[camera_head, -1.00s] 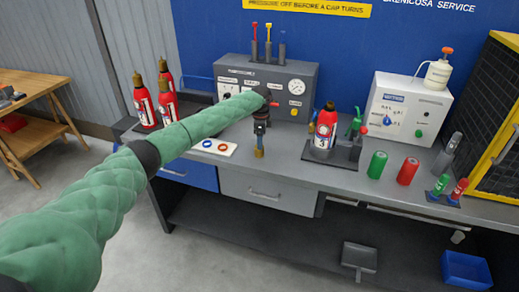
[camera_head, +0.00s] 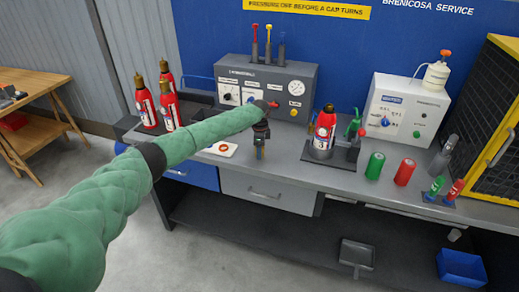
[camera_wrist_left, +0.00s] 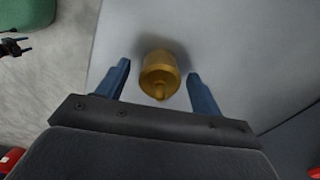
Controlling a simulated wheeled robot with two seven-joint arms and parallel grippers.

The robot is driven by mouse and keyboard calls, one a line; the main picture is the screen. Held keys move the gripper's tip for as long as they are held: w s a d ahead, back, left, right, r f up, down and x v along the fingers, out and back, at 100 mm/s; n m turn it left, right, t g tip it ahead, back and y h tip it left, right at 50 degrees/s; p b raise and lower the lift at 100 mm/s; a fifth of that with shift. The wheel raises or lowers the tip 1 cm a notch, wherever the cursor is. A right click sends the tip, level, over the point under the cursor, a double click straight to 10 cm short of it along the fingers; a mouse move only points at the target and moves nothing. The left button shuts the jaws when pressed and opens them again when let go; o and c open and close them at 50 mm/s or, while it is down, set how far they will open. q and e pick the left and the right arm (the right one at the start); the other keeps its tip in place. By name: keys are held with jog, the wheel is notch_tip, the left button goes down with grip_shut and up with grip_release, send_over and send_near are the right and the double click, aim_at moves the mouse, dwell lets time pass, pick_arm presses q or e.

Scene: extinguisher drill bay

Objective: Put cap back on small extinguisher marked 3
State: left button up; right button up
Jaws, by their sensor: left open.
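The small red extinguisher (camera_head: 325,132) with a white label stands upright on a dark stand on the bench, with a brass neck at its top. My left gripper (camera_head: 260,152) is over the bench's front part, left of the extinguisher, pointing down. In the left wrist view a brass cap (camera_wrist_left: 160,74) lies between the open fingers of my left gripper (camera_wrist_left: 159,68), with a gap on both sides, above the grey bench top. In the head view the fingers largely hide the cap.
Several red extinguishers (camera_head: 168,105) stand at the bench's left. A grey gauge panel (camera_head: 265,90) is behind my gripper. A white card (camera_head: 220,149) with a red ring lies left of it. Green (camera_head: 375,166) and red (camera_head: 404,172) cylinders stand right of the stand.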

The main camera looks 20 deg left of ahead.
pick_arm(q)
jog(key=shift+c, duration=0.3)
jog(key=c, duration=1.1)
pick_arm(e)
jog(key=shift+w+d, duration=0.1)
jog(key=shift+d, duration=0.05)
pick_arm(q)
jog(key=shift+c, duration=0.2)
pick_arm(e)
jog(key=shift+f, duration=0.1)
pick_arm(q)
jog(key=shift+r+b, duration=0.3)
jog(key=shift+b, duration=0.1)
notch_tip(320, 180, up, 3)
jog(key=shift+w+r+b, duration=0.1)
jog(key=shift+b, duration=0.9)
jog(key=s+d+r+b, duration=0.3)
jog(key=d+r, duration=0.4)
jog(key=d, duration=0.4)
jog(key=shift+s+d+b, duration=0.15)
jog(key=shift+b, duration=0.55)
pick_arm(e)
jog(key=w+a+r, duration=0.2)
jog(key=w+r, duration=0.1)
jog(key=r, duration=0.3)
jog(key=w+a+r, duration=0.3)
jog(key=r, duration=0.4)
jog(key=shift+w+a+r+g+y, duration=0.2)
jog(key=shift+g+y, duration=0.1)
jog(key=shift+g, duration=0.1)
